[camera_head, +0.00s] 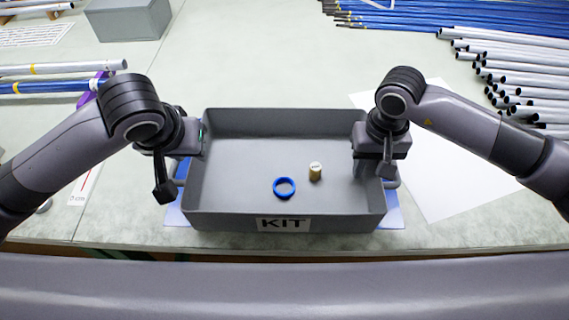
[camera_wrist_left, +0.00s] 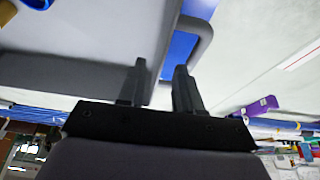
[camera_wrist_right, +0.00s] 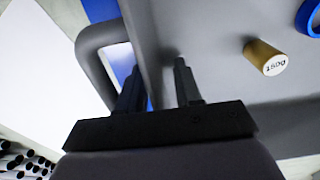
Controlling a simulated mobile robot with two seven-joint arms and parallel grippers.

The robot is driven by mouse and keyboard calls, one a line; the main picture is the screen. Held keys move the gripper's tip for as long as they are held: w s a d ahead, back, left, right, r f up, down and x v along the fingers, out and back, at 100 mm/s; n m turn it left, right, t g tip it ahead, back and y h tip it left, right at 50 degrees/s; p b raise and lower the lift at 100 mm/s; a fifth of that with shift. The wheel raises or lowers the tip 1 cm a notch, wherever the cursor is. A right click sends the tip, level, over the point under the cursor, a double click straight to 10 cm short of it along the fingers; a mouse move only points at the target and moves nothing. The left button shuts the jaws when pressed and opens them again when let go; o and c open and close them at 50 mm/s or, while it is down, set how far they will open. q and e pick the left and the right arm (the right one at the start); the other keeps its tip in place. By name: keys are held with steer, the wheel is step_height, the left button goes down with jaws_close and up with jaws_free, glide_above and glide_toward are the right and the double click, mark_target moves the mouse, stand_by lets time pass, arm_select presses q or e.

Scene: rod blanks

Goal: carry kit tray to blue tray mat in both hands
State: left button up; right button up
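The grey kit tray (camera_head: 285,205), labelled KIT, stands level at the near side of the table, over the blue tray mat (camera_head: 392,210). Blue mat shows beyond both ends of the tray; the rest is hidden. Inside lie a blue ring (camera_head: 284,187) and a brass-coloured cylinder (camera_head: 315,171). My left gripper (camera_wrist_left: 160,88) is at the tray's left end beside the handle (camera_wrist_left: 205,42), fingers apart on either side of the wall. My right gripper (camera_wrist_right: 158,88) is likewise at the right end by the other handle (camera_wrist_right: 86,45), fingers apart, a gap beside the wall.
White sheet (camera_head: 455,165) lies right of the tray. Pale metal tubes (camera_head: 520,75) are stacked at the right, with blue rods (camera_head: 450,14) behind. More rods (camera_head: 55,86) are at the left. A grey box (camera_head: 127,18) stands at the back left. The table behind the tray is clear.

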arm_select(q)
steer(key=v, duration=0.4)
steer(key=shift+r, duration=0.15)
steer(key=shift+s+r, duration=0.1)
arm_select(e)
steer(key=shift+r, duration=0.15)
step_height(320, 180, up, 12)
steer(key=shift+f, duration=0.15)
stand_by(0.4)
